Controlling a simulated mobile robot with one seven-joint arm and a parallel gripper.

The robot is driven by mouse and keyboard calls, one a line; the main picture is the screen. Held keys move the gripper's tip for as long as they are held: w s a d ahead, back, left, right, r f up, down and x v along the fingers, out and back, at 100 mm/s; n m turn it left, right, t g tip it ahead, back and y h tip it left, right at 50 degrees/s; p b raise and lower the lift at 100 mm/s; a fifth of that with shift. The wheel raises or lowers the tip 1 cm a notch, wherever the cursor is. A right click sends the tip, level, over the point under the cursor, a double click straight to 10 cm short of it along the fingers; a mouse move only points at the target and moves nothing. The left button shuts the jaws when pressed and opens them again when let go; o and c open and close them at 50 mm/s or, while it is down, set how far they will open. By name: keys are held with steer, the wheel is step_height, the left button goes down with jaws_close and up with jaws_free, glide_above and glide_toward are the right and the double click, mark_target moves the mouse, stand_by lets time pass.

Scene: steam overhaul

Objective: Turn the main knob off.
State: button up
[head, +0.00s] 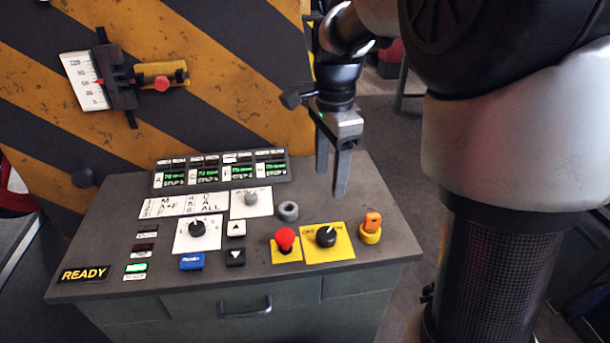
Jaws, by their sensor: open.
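The main knob (326,236) appears to be the black rotary knob on a yellow plate (343,249) at the right of the console top. The plate has small dark lettering at its back edge, too small to read surely. A light mark on the knob seems to point toward the upper right. My gripper (331,184) hangs with its two fingers pointing down, apart and empty. It is above the back right of the console, behind and above the knob in the picture, and not touching it.
A red mushroom button (285,239) stands just left of the knob, and an orange switch (371,225) on a yellow base just right. A grey ring (288,211) sits behind. Another black knob (198,229) is on a white plate. A striped wall (220,60) rises behind the console.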

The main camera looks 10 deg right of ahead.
mark_target(326, 233)
step_height(326, 233, down, 17)
steer(key=shift+f+b, duration=0.1)
steer(key=shift+b, duration=1.05)
steer(key=c, duration=1.1)
